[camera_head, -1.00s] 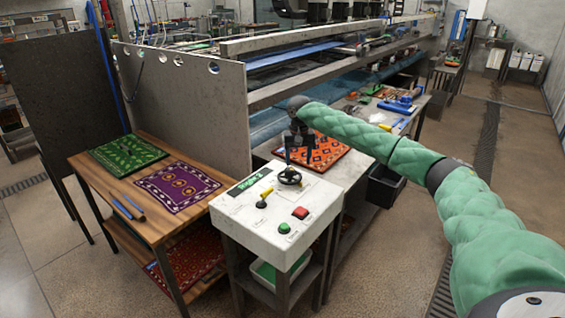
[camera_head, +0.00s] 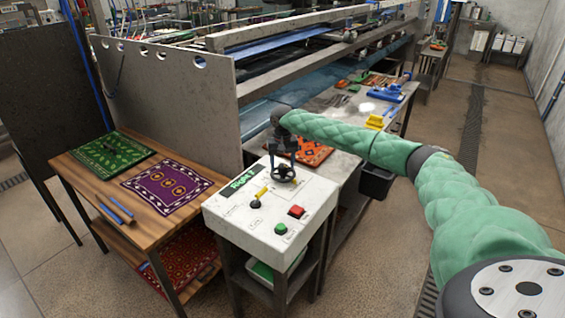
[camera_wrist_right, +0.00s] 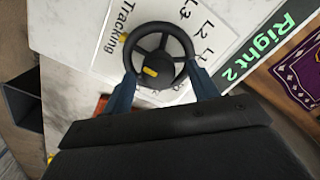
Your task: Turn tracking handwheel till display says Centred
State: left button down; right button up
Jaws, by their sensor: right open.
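The black spoked tracking handwheel (camera_head: 288,179) sits at the back of a white control box (camera_head: 262,228). In the right wrist view the handwheel (camera_wrist_right: 159,42) shows a yellow mark on its hub, near the word Tracking and marks such as L2 and L3. The green display (camera_wrist_right: 276,62) reads "Right 2"; it also shows in the head view (camera_head: 240,181). My right gripper (camera_head: 284,160) is over the wheel. In the wrist view its open fingers (camera_wrist_right: 160,72) are on either side of the rim; whether they touch it I cannot tell. My left gripper is out of view.
A wooden table (camera_head: 80,166) with small rugs stands left. Open floor is at right.

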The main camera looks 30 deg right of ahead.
jog(key=shift+s+f, duration=0.2)
jog(key=shift+s, duration=0.05)
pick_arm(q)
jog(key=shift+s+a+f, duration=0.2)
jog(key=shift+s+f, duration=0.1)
pick_arm(e)
jog(key=shift+w+f, duration=0.1)
jog(key=shift+f, duration=0.05)
jog(key=c, duration=1)
